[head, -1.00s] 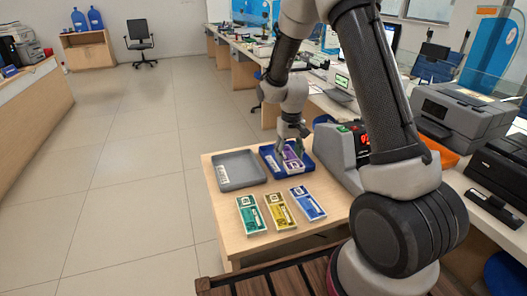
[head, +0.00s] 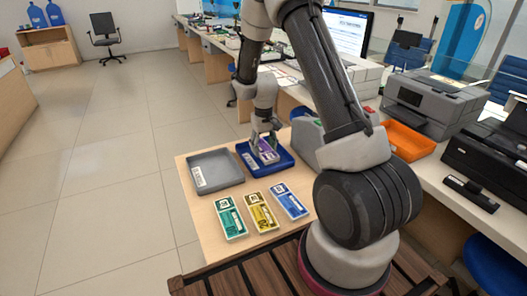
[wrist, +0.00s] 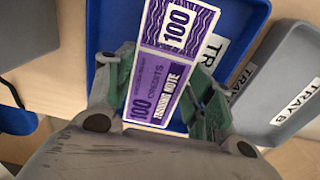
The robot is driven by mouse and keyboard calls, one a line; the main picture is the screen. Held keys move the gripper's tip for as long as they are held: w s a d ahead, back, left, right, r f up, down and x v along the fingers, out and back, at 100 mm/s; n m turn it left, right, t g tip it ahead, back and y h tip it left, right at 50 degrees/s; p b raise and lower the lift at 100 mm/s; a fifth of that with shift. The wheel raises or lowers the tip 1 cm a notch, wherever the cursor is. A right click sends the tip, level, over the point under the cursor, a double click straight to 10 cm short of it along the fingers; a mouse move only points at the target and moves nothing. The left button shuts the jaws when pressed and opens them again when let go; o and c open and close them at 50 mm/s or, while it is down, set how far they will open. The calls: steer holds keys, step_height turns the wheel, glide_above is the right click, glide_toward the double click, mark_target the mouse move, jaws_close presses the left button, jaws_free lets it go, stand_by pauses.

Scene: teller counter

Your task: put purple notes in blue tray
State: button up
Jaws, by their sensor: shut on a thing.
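The purple notes (head: 268,153) are a banded bundle over the blue tray (head: 284,167), within its outline in the head view. My gripper (head: 264,143) is shut on the bundle. In the wrist view the purple notes (wrist: 168,62) show "100" and "TRAINING NOTE", between the green finger pads of my gripper (wrist: 165,80). The blue tray (wrist: 112,22) lies behind them, with a partly hidden white label. I cannot tell whether the bundle touches the tray floor.
A grey tray (head: 214,158) stands left of the blue one; in the wrist view the grey tray (wrist: 287,62) reads "TRAY B". Green (head: 230,217), yellow (head: 261,211) and blue (head: 290,200) bundles lie in front. An orange tray (head: 408,138) and a printer (head: 432,103) are at right.

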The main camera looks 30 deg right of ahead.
steer(key=shift+f, duration=1)
steer(key=o, duration=1.1)
steer(key=shift+f, duration=0.1)
steer(key=shift+o, duration=0.2)
